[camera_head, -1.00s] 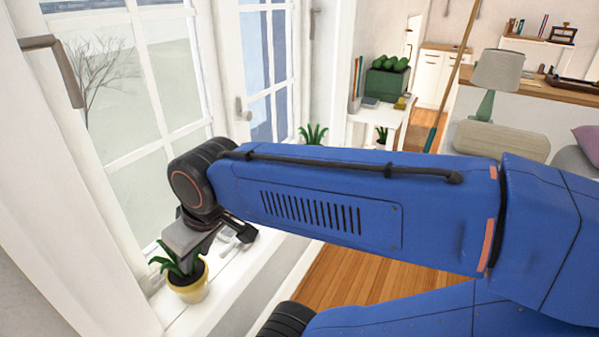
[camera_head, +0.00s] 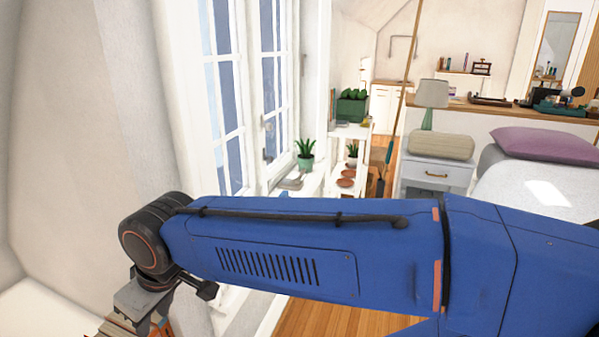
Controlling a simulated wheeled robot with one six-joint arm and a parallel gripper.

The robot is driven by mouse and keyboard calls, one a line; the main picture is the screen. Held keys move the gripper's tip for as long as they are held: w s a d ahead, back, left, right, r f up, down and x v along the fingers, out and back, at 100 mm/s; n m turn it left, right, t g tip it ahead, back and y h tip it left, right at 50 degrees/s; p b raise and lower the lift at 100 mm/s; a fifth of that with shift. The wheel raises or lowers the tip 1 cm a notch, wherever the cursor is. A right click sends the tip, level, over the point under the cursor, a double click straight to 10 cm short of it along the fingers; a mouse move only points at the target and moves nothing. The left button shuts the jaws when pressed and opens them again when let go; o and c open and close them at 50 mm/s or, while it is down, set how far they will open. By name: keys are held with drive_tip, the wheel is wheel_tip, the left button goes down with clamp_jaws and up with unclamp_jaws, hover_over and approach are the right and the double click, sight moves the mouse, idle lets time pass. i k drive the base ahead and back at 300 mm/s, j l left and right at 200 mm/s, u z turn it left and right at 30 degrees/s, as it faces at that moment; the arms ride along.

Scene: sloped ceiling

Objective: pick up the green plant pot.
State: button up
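The green plant pot (camera_head: 306,163) holds a spiky green plant and stands upright on the far part of the white windowsill. It is beyond my arm, and nothing touches it. My gripper (camera_head: 139,328) is at the bottom left, pointing down, well nearer to me than the pot and to its left. The picture's lower edge cuts off its tips. I cannot tell whether the fingers are open or shut. Small orange and green patches show beside the fingers, too cropped to identify.
A grey object (camera_head: 291,183) lies on the sill near the pot. A white shelf (camera_head: 347,131) behind holds a green box (camera_head: 351,109) and another small plant (camera_head: 352,151). Windows (camera_head: 278,90) line the left. A grey nightstand (camera_head: 437,176) and bed (camera_head: 540,188) stand to the right.

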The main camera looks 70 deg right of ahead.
sight(306, 160)
drive_tip(key=j, duration=1.7)
drive_tip(key=j+z, duration=0.45)
drive_tip(key=l+z, duration=0.15)
drive_tip(key=z, duration=0.25)
drive_tip(key=l+z, duration=0.2)
drive_tip(key=z, duration=0.25)
drive_tip(key=i+l+z, duration=0.1)
drive_tip(key=z, duration=0.3)
drive_tip(key=i+l+z, duration=0.1)
drive_tip(key=i+z, duration=0.2)
drive_tip(key=i+l+z, duration=0.1)
drive_tip(key=z, duration=0.2)
drive_tip(key=i+j, duration=0.1)
drive_tip(key=i, duration=0.45)
